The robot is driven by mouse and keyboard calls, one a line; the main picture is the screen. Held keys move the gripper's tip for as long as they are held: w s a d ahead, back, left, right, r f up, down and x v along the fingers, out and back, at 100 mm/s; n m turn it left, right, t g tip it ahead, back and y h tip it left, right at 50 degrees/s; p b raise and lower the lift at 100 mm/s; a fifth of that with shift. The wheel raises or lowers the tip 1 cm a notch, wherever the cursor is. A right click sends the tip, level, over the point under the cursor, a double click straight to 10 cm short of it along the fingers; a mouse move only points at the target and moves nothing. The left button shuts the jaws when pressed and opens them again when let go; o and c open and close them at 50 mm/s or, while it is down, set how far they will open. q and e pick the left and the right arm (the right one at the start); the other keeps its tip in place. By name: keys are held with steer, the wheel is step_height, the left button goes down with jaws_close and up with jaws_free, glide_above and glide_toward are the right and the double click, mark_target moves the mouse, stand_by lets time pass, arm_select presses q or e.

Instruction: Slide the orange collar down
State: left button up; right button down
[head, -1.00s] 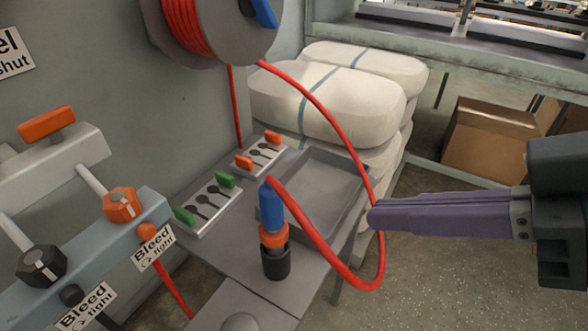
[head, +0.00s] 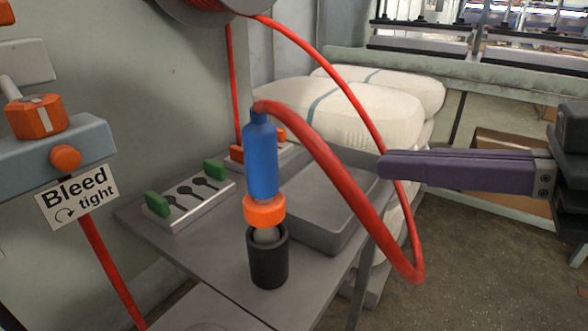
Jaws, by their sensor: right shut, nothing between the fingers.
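The orange collar (head: 264,210) is a ring at the lower end of the blue hose fitting (head: 262,160), which stands upright. Below the collar a pale grey rounded tip (head: 265,235) shows, sitting at the mouth of a black cylindrical socket (head: 268,262) on the grey table. The red hose (head: 335,165) leaves the top of the blue fitting and curves to the right. My right gripper (head: 384,166), with purple fingers, is shut and empty. It is to the right of the fitting, apart from it, near the hose. My left gripper is not in view.
A spoon mould with green blocks (head: 190,202) lies on the table (head: 215,262) behind the socket. A grey tray (head: 310,215) is behind it to the right. White sacks (head: 370,110) stand behind. A valve block with an orange knob (head: 66,157) is at left.

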glide_above(278, 192)
steer(key=s+d, duration=0.2)
steer(key=d, duration=0.1)
step_height(278, 192, down, 2)
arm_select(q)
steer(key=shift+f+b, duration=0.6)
arm_select(e)
step_height(278, 192, down, 5)
steer(key=shift+a+r, duration=0.15)
steer(key=shift+r, duration=0.05)
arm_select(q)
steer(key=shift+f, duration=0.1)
